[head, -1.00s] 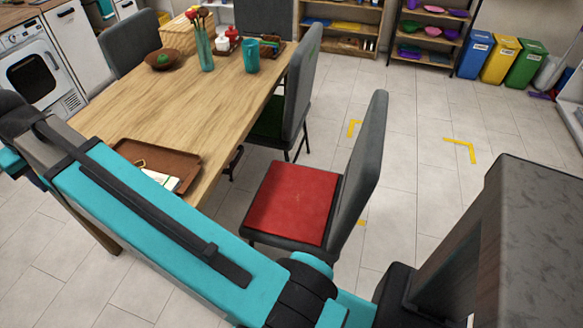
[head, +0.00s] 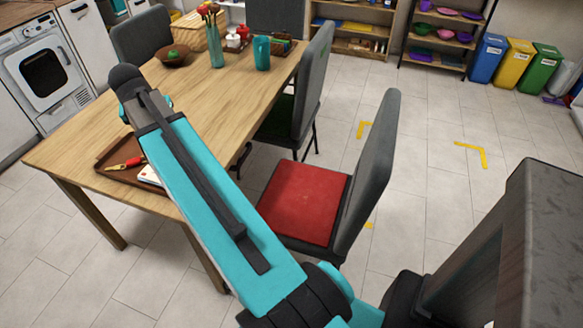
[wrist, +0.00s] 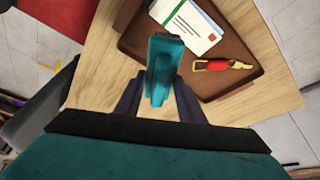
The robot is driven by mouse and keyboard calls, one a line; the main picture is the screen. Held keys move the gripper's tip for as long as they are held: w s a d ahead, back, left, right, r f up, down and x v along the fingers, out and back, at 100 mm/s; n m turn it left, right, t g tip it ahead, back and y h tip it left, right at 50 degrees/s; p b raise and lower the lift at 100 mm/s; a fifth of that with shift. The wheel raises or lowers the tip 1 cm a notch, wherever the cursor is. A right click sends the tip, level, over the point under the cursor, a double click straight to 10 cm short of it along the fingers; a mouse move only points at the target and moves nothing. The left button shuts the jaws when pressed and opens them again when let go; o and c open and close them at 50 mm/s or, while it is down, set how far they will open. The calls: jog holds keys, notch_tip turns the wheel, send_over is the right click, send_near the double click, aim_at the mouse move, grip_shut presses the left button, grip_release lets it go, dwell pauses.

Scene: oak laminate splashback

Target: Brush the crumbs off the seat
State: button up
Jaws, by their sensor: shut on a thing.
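The red seat (head: 304,203) belongs to the grey chair (head: 368,180) at the near end of the table. It also shows in the wrist view at the top left (wrist: 62,15). I cannot make out crumbs on it; a few faint specks are too small to tell. In the head view the gripper is hidden behind my arm.
A brown tray (head: 112,172) on the wooden table (head: 75,148) holds white cards (wrist: 188,25) and a red-and-yellow thing (wrist: 222,64). A teal cup (head: 262,53) and a vase (head: 215,46) stand farther back. The floor right of the chair is clear.

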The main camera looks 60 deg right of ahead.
jog(key=s+d+f+m+g+b, duration=0.1)
jog(key=s+d+f+m, duration=0.3)
jog(key=d, duration=0.4)
jog(key=s+d+f+m+g+h+b, duration=0.1)
jog(key=s+d+f+m, duration=0.15)
jog(key=s+d, duration=0.45)
jog(key=s+d+f+m+g+b, duration=0.1)
jog(key=s+d+f+m+b, duration=0.15)
jog(key=s+d+f, duration=0.4)
jog(key=s+d+f+m+g+b, duration=0.1)
jog(key=s+d+f+m+b, duration=0.1)
jog(key=s+d+f, duration=0.4)
jog(key=s+d+f+m+g+b, duration=0.1)
jog(key=s+d+f+m, duration=0.4)
jog(key=f, duration=0.8)
jog(key=s+d+b, duration=0.1)
jog(key=s+d, duration=0.1)
jog(key=d, duration=0.2)
jog(key=shift+f+g+y, duration=0.25)
jog(key=shift+g+y, duration=0.05)
jog(key=shift+g, duration=0.1)
jog(key=shift+d+f, duration=0.1)
